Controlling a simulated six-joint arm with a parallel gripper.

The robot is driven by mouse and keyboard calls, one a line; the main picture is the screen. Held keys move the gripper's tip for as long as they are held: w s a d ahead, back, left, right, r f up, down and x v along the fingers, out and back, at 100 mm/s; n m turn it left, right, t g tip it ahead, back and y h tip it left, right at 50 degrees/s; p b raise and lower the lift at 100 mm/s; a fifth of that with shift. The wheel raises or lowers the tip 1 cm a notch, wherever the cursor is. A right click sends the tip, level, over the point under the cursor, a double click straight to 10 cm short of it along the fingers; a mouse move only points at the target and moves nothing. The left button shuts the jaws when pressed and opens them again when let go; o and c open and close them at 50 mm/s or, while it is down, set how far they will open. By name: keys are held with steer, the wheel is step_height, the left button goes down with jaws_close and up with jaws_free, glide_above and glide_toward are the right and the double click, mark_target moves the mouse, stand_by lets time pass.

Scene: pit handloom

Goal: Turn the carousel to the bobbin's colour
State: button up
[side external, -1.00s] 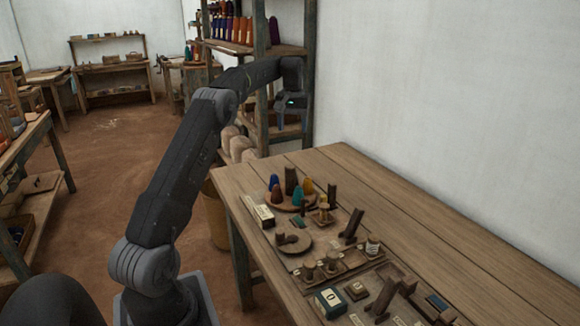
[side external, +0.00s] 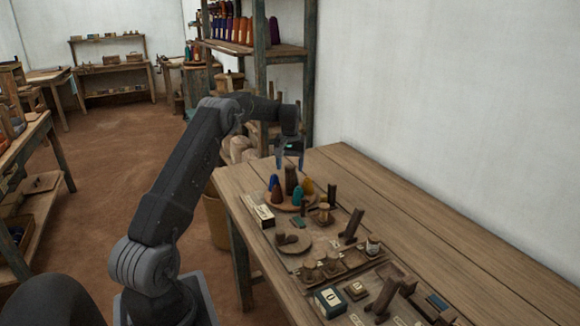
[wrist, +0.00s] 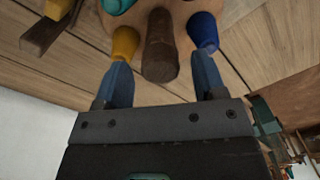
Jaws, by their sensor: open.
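The carousel (side external: 288,208) is a round wooden disc near the table's far left corner. Around its dark brown centre post (side external: 290,178) stand a blue cone (side external: 273,182), a dark red cone (side external: 276,195), a teal cone (side external: 297,196) and a yellow cone (side external: 308,187). My gripper (side external: 289,165) is open, pointing down just above the post. In the wrist view my gripper (wrist: 163,82) has the post (wrist: 161,45) between its fingers in line of sight, with the yellow cone (wrist: 125,42) and blue cone (wrist: 203,32) beside it. Contact is not visible. A wooden bobbin (side external: 324,212) stands nearby; its colour is unclear.
A white-fronted block (side external: 263,215) and a round wooden plate (side external: 294,244) lie near the carousel. A tray of bobbins (side external: 330,268) and a green box (side external: 330,301) are closer. The table's right side is clear. Shelves (side external: 283,50) stand behind.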

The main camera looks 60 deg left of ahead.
steer(key=shift+f, duration=0.3)
steer(key=shift+c, duration=0.4)
jaws_close()
